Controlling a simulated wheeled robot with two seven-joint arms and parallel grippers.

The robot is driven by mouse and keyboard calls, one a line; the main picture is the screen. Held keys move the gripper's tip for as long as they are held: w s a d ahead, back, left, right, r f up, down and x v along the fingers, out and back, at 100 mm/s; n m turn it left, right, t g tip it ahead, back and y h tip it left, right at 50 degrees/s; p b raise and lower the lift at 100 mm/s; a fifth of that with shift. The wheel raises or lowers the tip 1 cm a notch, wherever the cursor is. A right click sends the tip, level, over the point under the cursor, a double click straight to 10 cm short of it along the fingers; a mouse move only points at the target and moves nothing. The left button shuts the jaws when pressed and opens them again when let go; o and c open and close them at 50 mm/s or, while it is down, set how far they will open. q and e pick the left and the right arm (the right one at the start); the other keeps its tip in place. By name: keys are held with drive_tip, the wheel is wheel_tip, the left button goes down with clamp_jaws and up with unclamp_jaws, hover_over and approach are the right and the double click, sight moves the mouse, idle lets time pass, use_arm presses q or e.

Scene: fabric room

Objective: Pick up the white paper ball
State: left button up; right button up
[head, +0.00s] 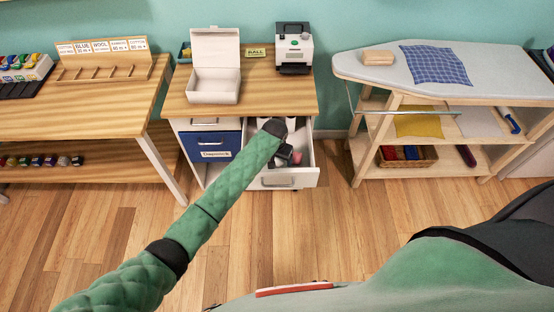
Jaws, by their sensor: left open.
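My left gripper (288,155) is small and dark at the end of the green quilted arm. It is open, over or inside the pulled-out white drawer (304,181) of the middle cabinet. A small pink item (297,156) shows in the drawer right beside the gripper; I cannot tell if they touch. I cannot make out the white paper ball. The arm and gripper hide part of the drawer's inside. My right gripper is out of view.
On the cabinet top stand an open white box (214,90), a yellow-green label (256,52) and a white-and-black machine (294,50). A wooden table (90,112) is at left, an ironing-board shelf unit (395,95) at right. The wooden floor in front is clear.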

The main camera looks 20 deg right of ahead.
use_arm(q)
drive_tip(key=shift+f, duration=0.1)
drive_tip(key=c, duration=1)
drive_tip(key=shift+c, duration=0.2)
